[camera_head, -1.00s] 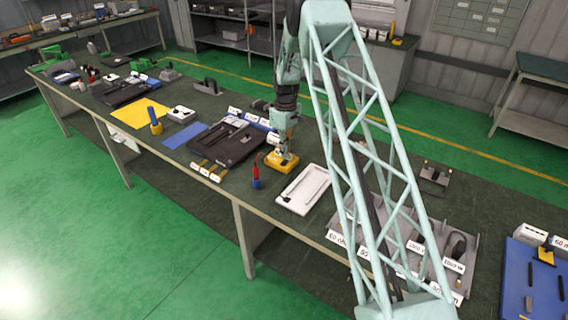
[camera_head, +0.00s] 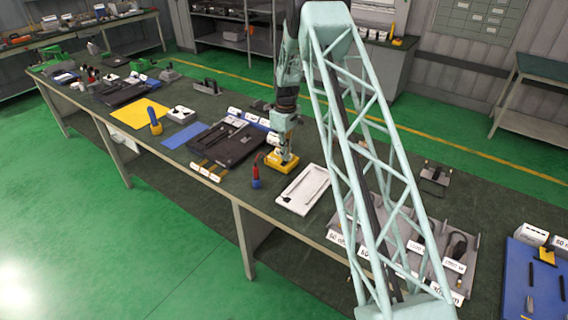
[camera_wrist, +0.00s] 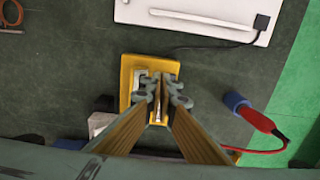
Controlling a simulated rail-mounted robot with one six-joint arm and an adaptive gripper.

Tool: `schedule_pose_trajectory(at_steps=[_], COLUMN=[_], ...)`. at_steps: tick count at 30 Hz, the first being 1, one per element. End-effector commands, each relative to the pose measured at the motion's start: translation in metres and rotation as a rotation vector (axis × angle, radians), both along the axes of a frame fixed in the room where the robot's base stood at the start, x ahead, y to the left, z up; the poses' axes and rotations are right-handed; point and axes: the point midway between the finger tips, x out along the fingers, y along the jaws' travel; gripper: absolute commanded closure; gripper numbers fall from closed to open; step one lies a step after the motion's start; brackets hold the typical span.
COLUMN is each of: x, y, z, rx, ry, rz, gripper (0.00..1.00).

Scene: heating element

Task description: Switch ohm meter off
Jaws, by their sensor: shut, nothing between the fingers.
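The ohm meter, a yellow box-shaped device (camera_head: 283,166), sits on the dark green bench top. In the wrist view the yellow device (camera_wrist: 127,72) lies right under my fingers, and its middle is partly hidden by them. My gripper (camera_wrist: 161,90) is shut and empty, with its fingertips over the face of the device. In the head view my gripper (camera_head: 279,150) points down at the device from above. I cannot tell whether the fingertips touch it. The switch position cannot be read.
A white tray (camera_head: 293,207) lies to the right. A black case (camera_head: 205,142) lies to the left. Labelled holders (camera_head: 345,215) stand further right.

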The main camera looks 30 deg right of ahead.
Motion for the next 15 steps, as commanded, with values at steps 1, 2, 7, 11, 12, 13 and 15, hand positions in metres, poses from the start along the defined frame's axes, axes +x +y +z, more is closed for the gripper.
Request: schedule_pose_trajectory(at_steps=[1,2,7,11,12,13,15], x=[0.0,0.0,0.0,0.0,0.0,0.0,0.0], y=[0.0,0.0,0.0,0.0,0.0,0.0,0.0], z=[-0.0007,-0.001,-0.0025,-0.0037,-0.004,-0.0043,-0.0049], rx=[0.0,0.0,0.0,0.0,0.0,0.0,0.0], ry=[0.0,0.0,0.0,0.0,0.0,0.0,0.0], rz=[0.0,0.0,0.0,0.0,0.0,0.0,0.0], gripper=[1.0,1.0,1.0,1.0,1.0,1.0,1.0])
